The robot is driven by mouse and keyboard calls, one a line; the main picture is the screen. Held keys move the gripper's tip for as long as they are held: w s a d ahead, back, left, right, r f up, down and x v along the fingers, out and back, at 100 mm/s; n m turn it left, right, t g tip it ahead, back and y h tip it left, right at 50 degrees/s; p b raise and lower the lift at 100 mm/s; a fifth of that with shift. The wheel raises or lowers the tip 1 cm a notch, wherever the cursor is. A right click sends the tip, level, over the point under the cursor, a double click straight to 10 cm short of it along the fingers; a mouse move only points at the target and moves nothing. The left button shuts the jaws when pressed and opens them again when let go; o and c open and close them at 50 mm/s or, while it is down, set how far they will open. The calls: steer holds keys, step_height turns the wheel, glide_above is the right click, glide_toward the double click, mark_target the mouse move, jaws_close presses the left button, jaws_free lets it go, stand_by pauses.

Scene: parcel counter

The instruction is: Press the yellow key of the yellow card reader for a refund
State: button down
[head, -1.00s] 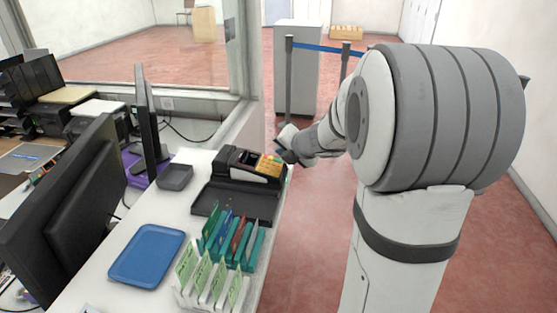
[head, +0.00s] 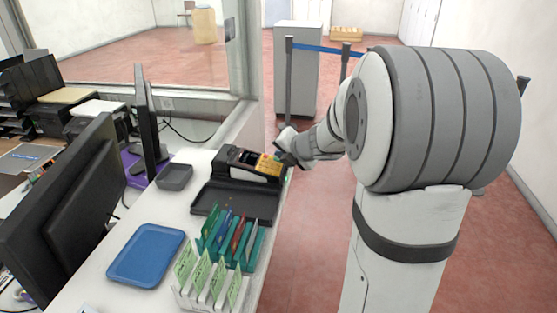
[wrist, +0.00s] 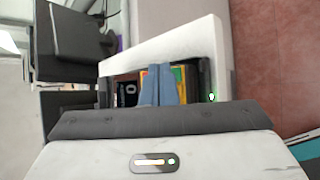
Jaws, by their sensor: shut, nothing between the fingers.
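The yellow card reader (head: 268,165) stands in a black holder at the far right end of the white counter. In the wrist view the reader (wrist: 180,72) shows as a yellow face with a little green and red, partly covered by my fingers. My gripper (head: 280,157) is beside the reader's right end in the head view, close to it. In the wrist view my gripper (wrist: 159,72) has its blue-grey fingers together, with nothing held, in front of the reader. I cannot pick out the yellow key, nor tell whether the fingertips touch the reader.
On the counter (head: 205,165) stand a small dark tray (head: 174,176), a blue tray (head: 147,256), a black tray (head: 235,201) and holders with green and coloured cards (head: 210,284). Monitors (head: 70,210) stand at left. A belt post (head: 290,80) is behind my arm.

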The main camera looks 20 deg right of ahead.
steer(key=shift+f, duration=0.15)
steer(key=shift+d+r+p, duration=0.1)
steer(key=shift+r+p, duration=0.65)
steer(key=r+p, duration=0.3)
steer(key=d+r+p, duration=0.1)
steer(key=p, duration=0.1)
steer(key=shift+s+r, duration=0.3)
steer(key=shift+r, duration=0.1)
steer(key=shift+a, duration=0.15)
